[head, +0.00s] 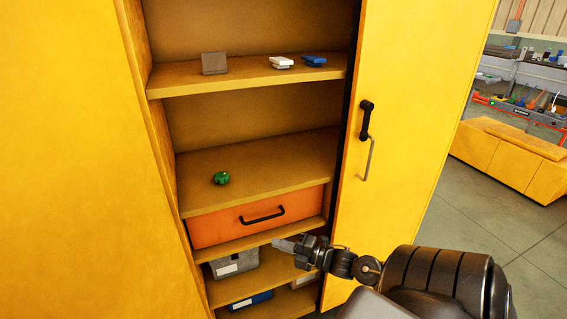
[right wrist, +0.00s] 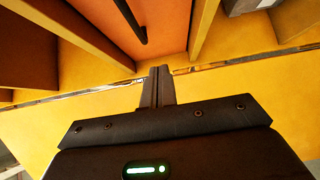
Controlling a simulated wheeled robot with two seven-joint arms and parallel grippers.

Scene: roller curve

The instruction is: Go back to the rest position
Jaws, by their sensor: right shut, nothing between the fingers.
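My right gripper (head: 284,245) is in front of the open yellow cabinet, near the lower shelves and just below the orange drawer. In the right wrist view its two fingers (right wrist: 157,85) are together with nothing between them. The orange drawer (head: 225,225) with its black handle (head: 262,215) sits in the cabinet and looks closed. The drawer front (right wrist: 160,20) and handle (right wrist: 130,20) also show in the right wrist view, beyond the fingers and apart from them. My left gripper is not in view.
The cabinet door (head: 415,110) stands open on the right, close to my right arm. A green object (head: 221,178) lies on the middle shelf. Boxes (head: 235,262) fill the lower shelves. Open floor (head: 480,225) lies right of the door, before a yellow bench (head: 510,160).

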